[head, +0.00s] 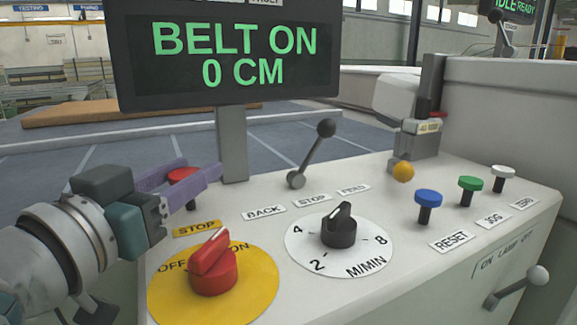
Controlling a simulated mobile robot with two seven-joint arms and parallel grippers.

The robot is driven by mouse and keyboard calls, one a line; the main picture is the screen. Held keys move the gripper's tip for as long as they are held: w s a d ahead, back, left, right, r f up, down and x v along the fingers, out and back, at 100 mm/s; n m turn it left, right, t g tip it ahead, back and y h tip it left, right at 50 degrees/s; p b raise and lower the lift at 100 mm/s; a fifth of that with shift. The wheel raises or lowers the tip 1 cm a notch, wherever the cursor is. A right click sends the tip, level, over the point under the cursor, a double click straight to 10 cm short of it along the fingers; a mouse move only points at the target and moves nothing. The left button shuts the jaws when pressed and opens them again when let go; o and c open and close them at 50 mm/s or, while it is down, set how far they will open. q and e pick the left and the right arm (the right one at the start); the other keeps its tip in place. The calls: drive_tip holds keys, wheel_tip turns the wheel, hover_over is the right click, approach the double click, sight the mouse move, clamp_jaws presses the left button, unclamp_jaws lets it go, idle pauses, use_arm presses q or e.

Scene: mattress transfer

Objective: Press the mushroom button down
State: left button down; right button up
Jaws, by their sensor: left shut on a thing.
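The red mushroom button (183,174) is at the back left of the white control panel, behind the yellow STOP label (197,228). My left gripper (194,181) comes in from the left, and its purple fingers are shut on the button's red cap. The fingers hide part of the cap and its stem, so I cannot tell how far down it is. My right gripper is not in view.
A red OFF/ON rotary switch (213,268) stands in front of my fingers. A black speed dial (339,228), a lever (312,154), and blue (428,198), green (471,184) and white (503,172) buttons are to the right. The display (225,55) reads BELT ON, 0 CM.

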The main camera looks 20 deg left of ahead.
use_arm(q)
drive_tip(key=shift+f, duration=0.75)
drive_tip(key=shift+c, duration=1.8)
unclamp_jaws()
drive_tip(key=s, duration=1)
drive_tip(key=shift+d+p, duration=0.4)
